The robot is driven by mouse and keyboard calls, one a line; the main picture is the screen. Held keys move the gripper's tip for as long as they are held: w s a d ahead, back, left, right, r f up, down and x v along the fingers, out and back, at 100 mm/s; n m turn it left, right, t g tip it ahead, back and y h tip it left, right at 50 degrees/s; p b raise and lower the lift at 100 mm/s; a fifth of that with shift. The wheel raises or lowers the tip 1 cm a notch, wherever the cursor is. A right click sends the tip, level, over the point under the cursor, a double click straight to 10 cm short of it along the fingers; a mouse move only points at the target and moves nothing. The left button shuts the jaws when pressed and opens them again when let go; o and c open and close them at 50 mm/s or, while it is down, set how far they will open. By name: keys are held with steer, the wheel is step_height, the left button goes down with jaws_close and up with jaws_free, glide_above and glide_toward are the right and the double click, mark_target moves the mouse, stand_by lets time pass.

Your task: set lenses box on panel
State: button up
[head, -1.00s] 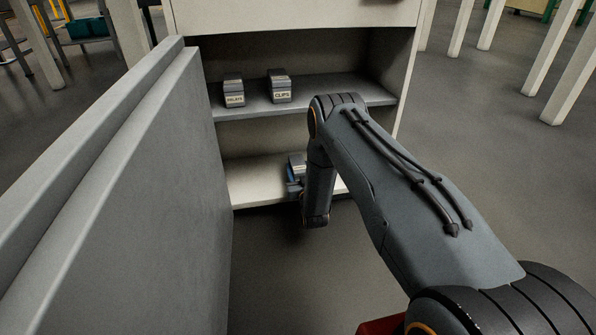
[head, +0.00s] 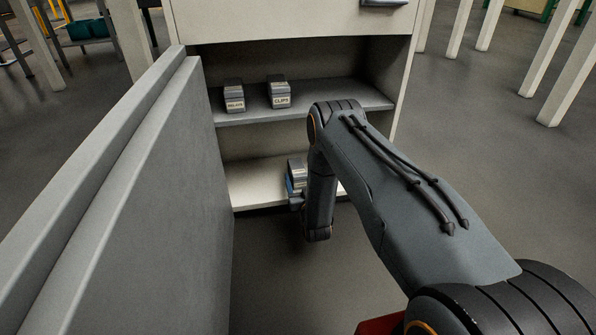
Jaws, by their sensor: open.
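A small grey box (head: 297,170) with a pale label stands on the lower shelf (head: 255,185) of the cabinet; its label is too small to read, so I cannot tell if it is the lenses box. My gripper (head: 295,201) is low in front of that shelf, close to this box, mostly hidden behind my wrist. A blue piece shows at the box's left edge; I cannot tell what it belongs to. I see no grip on the box. No panel can be made out for certain.
On the upper shelf (head: 340,99) stand a box marked RELAYS (head: 234,97) and a box marked CLIPS (head: 280,94). A large grey slab (head: 130,215) blocks the left side. A drawer front (head: 290,18) is above. Open floor lies to the right.

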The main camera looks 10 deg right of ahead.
steer(key=s+p, duration=0.3)
steer(key=s, duration=0.4)
steer(key=shift+s, duration=0.3)
